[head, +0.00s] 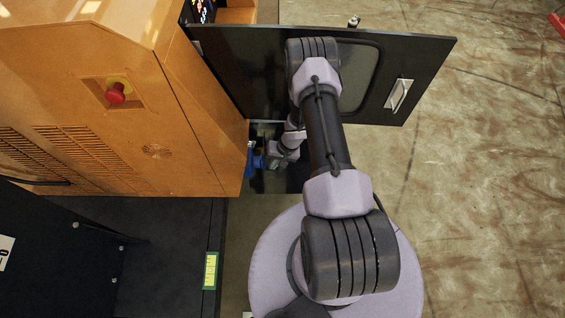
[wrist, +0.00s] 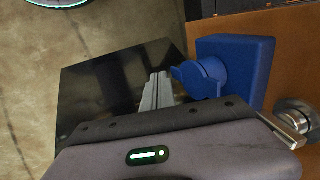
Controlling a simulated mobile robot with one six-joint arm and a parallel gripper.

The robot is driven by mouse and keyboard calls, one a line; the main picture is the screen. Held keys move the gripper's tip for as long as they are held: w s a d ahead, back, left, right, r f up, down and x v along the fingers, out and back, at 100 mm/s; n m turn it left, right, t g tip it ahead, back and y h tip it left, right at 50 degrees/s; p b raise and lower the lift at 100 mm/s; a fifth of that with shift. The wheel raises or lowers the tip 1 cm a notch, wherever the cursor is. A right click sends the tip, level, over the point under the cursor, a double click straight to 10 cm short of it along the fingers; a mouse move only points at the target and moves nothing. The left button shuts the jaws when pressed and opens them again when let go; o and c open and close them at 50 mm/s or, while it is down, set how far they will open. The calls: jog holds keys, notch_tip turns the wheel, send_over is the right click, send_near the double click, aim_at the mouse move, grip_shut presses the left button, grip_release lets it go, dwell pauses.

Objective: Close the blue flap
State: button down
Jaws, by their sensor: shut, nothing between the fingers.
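The blue flap (wrist: 190,80) is a rounded piece that stands out from a square blue housing (wrist: 240,65) on the orange panel in the wrist view. The flap looks swung away from the housing's face. In the head view the blue housing (head: 250,160) shows small at the edge of the orange cabinet, partly hidden by my wrist. My gripper (wrist: 160,77) is shut and empty. Its fingertips are just left of the flap in the wrist view; I cannot tell whether they touch it.
The orange cabinet (head: 120,100) has a red button (head: 116,94). A black door (head: 420,65) with a window and handle stands open behind my arm. A metal latch (wrist: 295,118) is right of my gripper. A dark panel (wrist: 95,85) lies beyond the fingers. Open floor (head: 490,200) is at right.

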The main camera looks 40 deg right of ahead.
aim_at(264, 163)
jog(key=shift+w+a, duration=0.3)
jog(key=shift+a, duration=0.1)
jog(key=shift+w+a+f, duration=0.2)
jog(key=shift+w+a, duration=0.2)
jog(key=shift+a, duration=0.25)
jog(key=shift+r, duration=0.1)
